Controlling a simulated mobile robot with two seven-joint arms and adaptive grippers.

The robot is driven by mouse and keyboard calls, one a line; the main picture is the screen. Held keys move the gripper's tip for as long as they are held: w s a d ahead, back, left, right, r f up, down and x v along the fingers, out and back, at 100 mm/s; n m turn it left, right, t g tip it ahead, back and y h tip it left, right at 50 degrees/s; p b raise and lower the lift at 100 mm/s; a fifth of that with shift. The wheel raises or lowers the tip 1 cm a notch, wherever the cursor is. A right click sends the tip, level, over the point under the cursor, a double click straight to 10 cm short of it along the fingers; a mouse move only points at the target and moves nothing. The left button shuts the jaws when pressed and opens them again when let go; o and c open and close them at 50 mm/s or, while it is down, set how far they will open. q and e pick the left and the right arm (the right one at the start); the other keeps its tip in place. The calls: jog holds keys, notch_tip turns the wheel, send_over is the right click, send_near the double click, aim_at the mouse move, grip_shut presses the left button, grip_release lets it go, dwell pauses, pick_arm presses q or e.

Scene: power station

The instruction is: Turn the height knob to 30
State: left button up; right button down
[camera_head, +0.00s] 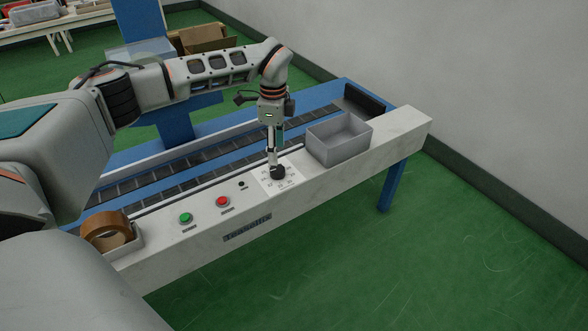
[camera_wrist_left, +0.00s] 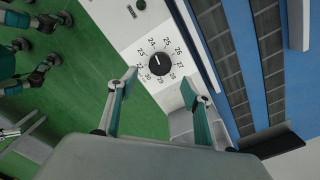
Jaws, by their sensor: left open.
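The height knob (camera_head: 278,173) is a small black dial on a white numbered plate on top of the machine's front rail. In the left wrist view the round knob (camera_wrist_left: 159,64) is ringed by numbers in the twenties and a 30 at the lower side. I cannot clearly tell where its pointer is set. My left gripper (camera_head: 275,161) points down at the knob from above. In the left wrist view the left gripper (camera_wrist_left: 157,88) is open, its fingers spread to either side below the knob, with nothing between them gripped. My right gripper is not in view.
A grey open bin (camera_head: 338,151) stands on the rail right of the knob. A green button (camera_head: 186,217) and a red button (camera_head: 222,201) sit to its left. A brown tape roll (camera_head: 107,230) lies at the rail's left end. The conveyor (camera_head: 160,172) runs behind.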

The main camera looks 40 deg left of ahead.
aim_at(277, 169)
pick_arm(q)
notch_tip(277, 169, down, 8)
jog(key=shift+s+r+b, duration=0.1)
jog(key=shift+r+b, duration=0.15)
jog(key=shift+b, duration=0.95)
jog(key=shift+f, duration=0.2)
jog(key=shift+r, duration=0.2)
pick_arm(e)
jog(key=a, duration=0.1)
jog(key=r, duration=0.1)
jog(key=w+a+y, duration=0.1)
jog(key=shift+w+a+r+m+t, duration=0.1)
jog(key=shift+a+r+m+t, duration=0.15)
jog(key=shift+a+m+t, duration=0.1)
pick_arm(q)
jog(key=c, duration=1.1)
